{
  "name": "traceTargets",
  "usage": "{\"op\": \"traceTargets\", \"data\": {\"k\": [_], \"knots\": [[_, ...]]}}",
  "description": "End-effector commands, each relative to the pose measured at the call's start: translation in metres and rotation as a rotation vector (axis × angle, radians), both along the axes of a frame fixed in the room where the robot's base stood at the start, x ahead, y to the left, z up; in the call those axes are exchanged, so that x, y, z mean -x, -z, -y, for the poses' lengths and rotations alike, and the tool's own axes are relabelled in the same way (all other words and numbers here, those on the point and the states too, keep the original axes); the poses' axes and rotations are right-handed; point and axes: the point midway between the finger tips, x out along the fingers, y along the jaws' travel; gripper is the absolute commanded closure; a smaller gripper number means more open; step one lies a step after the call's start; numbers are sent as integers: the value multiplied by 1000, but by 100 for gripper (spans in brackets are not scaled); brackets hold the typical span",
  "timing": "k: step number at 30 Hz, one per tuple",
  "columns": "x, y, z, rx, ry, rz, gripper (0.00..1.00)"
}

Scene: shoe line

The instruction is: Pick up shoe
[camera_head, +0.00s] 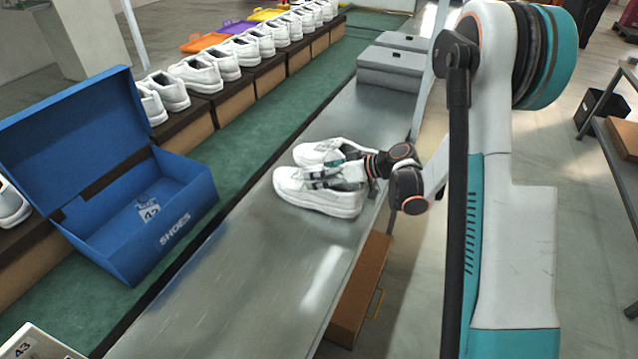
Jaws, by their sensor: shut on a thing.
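Two white shoes sit side by side on the grey metal bench. The near white shoe (325,200) lies with its toe to the left. The far white shoe (318,152) is just behind it and is partly hidden. My gripper (328,176) reaches in from the right at the shoes' upper openings and is shut on the near shoe. The fingers are partly hidden against the shoe. The near shoe looks to be on or very close to the bench; I cannot tell if it is raised.
An open, empty blue shoe box (190,205) stands on the green belt (232,200) to the left. Grey boxes (390,68) sit at the bench's far end. A row of white shoes (200,72) lines a shelf behind. The near bench (260,280) is clear.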

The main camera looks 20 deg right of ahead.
Motion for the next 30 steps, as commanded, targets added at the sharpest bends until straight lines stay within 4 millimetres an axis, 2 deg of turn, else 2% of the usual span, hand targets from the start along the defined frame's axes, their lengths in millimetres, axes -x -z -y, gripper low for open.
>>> {"op": "traceTargets", "data": {"k": [5, 10, 14, 21, 27, 30], "knots": [[0, -10, 0, 1, 0, 1, 69], [0, -34, 0, 0, 0, 0, 69], [0, -66, 0, 0, 0, 0, 69], [0, -134, 0, 0, 0, 0, 69], [0, -174, 0, 0, 0, 0, 69], [0, -187, 0, 0, 0, 0, 69]]}}
